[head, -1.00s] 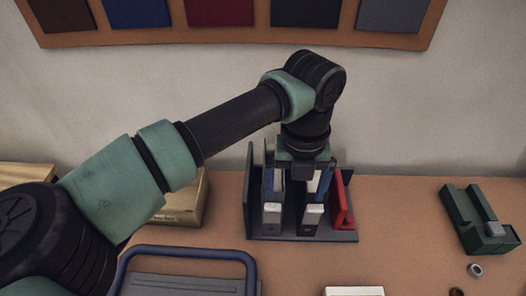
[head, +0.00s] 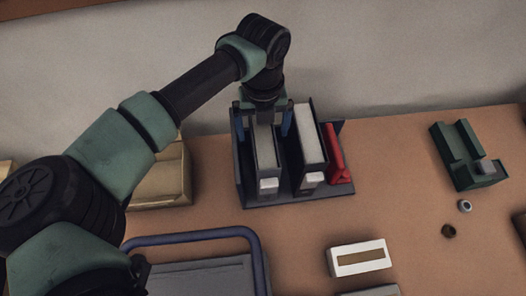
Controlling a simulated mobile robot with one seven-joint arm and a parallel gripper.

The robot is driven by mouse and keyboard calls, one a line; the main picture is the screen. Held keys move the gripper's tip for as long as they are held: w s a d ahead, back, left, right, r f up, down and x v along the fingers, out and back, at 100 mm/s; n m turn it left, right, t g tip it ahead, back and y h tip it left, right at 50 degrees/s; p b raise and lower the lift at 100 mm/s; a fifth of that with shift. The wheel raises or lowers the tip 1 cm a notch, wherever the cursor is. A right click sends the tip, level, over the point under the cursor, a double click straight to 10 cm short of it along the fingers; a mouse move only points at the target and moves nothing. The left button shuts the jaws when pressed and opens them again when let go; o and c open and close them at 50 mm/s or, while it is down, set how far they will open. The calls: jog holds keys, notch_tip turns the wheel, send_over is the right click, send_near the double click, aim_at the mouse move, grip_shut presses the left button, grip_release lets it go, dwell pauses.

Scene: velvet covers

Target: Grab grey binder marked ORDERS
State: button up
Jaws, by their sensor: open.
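A dark rack (head: 322,190) stands on the table with two binders upright in it. The left binder (head: 265,158) is grey with a pale label on its spine; the right binder (head: 309,145) is darker, with a pale top and label. I cannot read either label, so I cannot tell which is marked ORDERS. My gripper (head: 263,128) points down at the back of the left binder, open, its blue-padded fingers on either side of it. I cannot tell whether they touch it.
A red item (head: 337,155) leans in the rack's right end. A cardboard box (head: 163,178) stands left of the rack. A blue-framed tray (head: 205,236) and a white box (head: 360,258) lie in front. A green block-like device (head: 467,155) sits right; table between is clear.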

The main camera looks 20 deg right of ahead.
jog(key=shift+s+f+p, duration=0.2)
jog(key=shift+f+p, duration=0.7)
jog(key=shift+f, duration=1.85)
grip_shut()
jog(key=shift+r, duration=0.1)
